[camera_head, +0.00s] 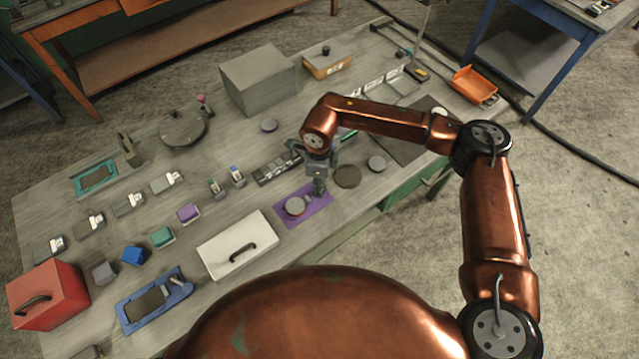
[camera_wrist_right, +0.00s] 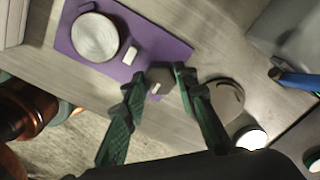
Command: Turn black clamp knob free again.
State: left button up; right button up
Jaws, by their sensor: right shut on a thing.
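The dark clamp knob (camera_wrist_right: 158,76) sits at the edge of a purple plate (camera_wrist_right: 165,35) in the right wrist view. My right gripper (camera_wrist_right: 157,79) has its green fingers closed on either side of this knob. A pale round disc (camera_wrist_right: 96,37) and a small light block (camera_wrist_right: 130,55) lie on the same plate. In the head view my right gripper (camera_head: 319,187) reaches down at the right side of the purple plate (camera_head: 316,212), and it mostly hides the knob there. My left gripper is not in view.
A white box with a black handle (camera_head: 239,245) stands left of the plate. A dark round disc (camera_head: 347,176) lies close to the right of my gripper. A large grey box (camera_head: 259,80) stands further back. Several small blocks and tools fill the table's left side.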

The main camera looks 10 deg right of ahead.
jog(key=shift+w, duration=0.1)
jog(key=o, duration=1.1)
jog(key=shift+o, duration=0.2)
notch_tip(320, 180, up, 12)
jog(key=shift+d, duration=0.1)
